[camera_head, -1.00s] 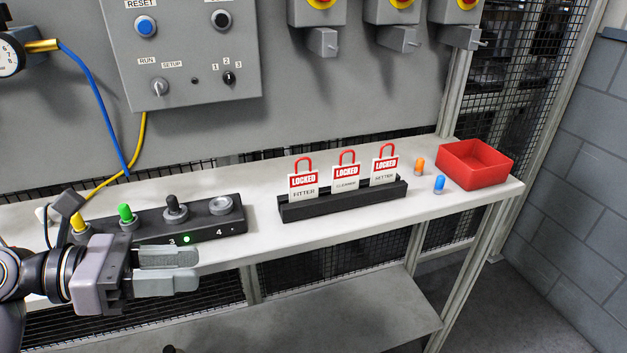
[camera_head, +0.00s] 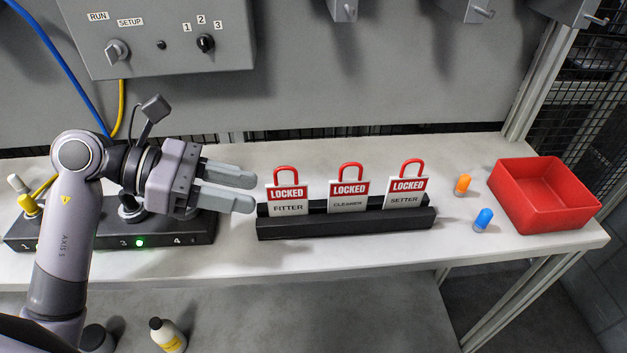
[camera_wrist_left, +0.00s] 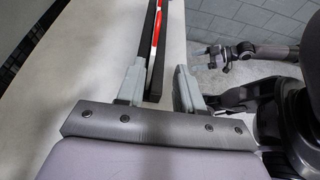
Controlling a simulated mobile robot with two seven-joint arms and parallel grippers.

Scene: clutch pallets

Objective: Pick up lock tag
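Three white lock tags with red "LOCKED" bands and red shackles stand upright in a black rack (camera_head: 345,224): FITTER (camera_head: 288,197), CLEANER (camera_head: 348,195) and SETTER (camera_head: 407,191). My left gripper (camera_head: 245,190) is open and empty. Its fingertips point right, just left of the FITTER tag, apart from it in the head view. In the left wrist view the rack (camera_wrist_left: 157,72) and a thin red-and-white tag edge (camera_wrist_left: 156,30) show beyond and between the spread fingers. My right gripper (camera_wrist_left: 208,54) shows small in the left wrist view; its opening is unclear.
An orange plug (camera_head: 463,184) and a blue plug (camera_head: 483,219) stand between the rack and a red open bin (camera_head: 545,197). A grey control panel (camera_head: 155,45) is behind. The table front (camera_head: 330,258) is clear.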

